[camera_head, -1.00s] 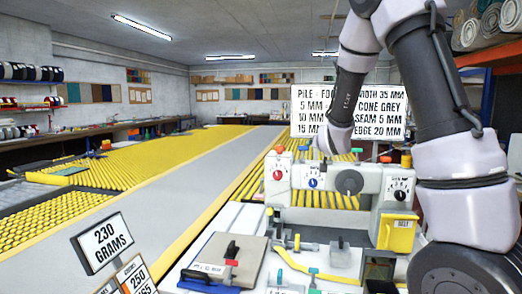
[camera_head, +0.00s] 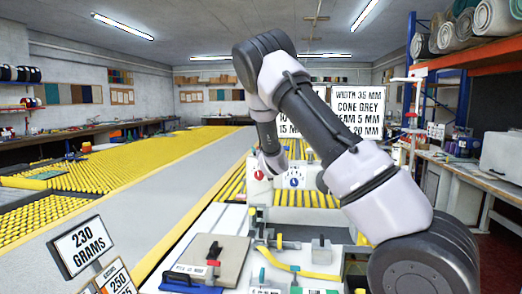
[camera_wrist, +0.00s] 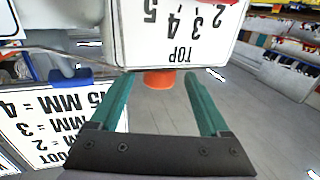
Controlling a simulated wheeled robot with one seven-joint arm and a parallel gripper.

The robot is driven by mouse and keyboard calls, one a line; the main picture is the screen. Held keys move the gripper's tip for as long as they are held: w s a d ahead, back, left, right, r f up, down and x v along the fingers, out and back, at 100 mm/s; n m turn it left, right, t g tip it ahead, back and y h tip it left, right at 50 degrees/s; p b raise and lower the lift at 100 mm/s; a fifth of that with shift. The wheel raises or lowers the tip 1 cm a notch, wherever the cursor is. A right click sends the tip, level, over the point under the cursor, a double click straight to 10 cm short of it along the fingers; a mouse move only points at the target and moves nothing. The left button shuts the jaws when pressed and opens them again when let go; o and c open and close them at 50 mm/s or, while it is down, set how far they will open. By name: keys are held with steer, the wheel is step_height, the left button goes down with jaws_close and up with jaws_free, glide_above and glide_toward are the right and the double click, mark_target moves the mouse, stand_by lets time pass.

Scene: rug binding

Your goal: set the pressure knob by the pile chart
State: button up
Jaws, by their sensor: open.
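The machine (camera_head: 318,197) stands at centre right with a red knob (camera_head: 258,175) and a blue knob (camera_head: 294,182) on white dials. My arm hides its right part. The pile chart (camera_head: 358,108) stands behind it, partly covered by my arm. In the wrist view the chart (camera_wrist: 40,125) is upside down; "15 MM = 4", "= 3" and "= 2" show. My gripper (camera_wrist: 157,80) is open, its green fingers on either side of an orange cap at the edge of a white dial panel (camera_wrist: 180,40) marked "TOP". Touch is unclear. I cannot tell which knob is for pressure.
Clamps and a grey board (camera_head: 215,255) lie on the bench before the machine. A "230 GRAMS" sign (camera_head: 82,247) stands at front left. A long grey and yellow table (camera_head: 150,185) runs back on the left. Shelves with rolled rugs (camera_head: 470,30) are at right.

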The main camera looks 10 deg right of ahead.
steer(key=shift+w, duration=1)
steer(key=shift+c, duration=0.3)
jaws_close()
